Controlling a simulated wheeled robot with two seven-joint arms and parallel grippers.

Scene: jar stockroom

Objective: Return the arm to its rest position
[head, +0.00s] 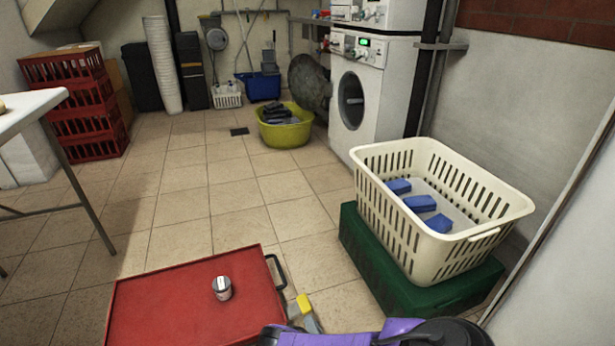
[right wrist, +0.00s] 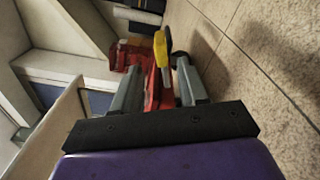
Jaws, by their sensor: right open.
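My right arm, with a purple and black wrist, comes in at the bottom of the head view. Its gripper (head: 304,313) is beside the right edge of a red cart top (head: 165,305), near the black handle. In the right wrist view the two grey fingers of the gripper (right wrist: 157,82) stand apart with no object held between them. A yellow piece shows by the fingertips in both views. A small jar with a pale lid (head: 222,289) stands on the red top, left of the gripper and apart from it. My left gripper is not in view.
A cream basket (head: 385,210) with blue blocks stands on a green crate (head: 362,240) at right. A white table (head: 30,105) is at left, red crates (head: 85,130) behind it. A yellow-green tub (head: 285,133) sits near the washing machine (head: 365,95). The middle floor is clear.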

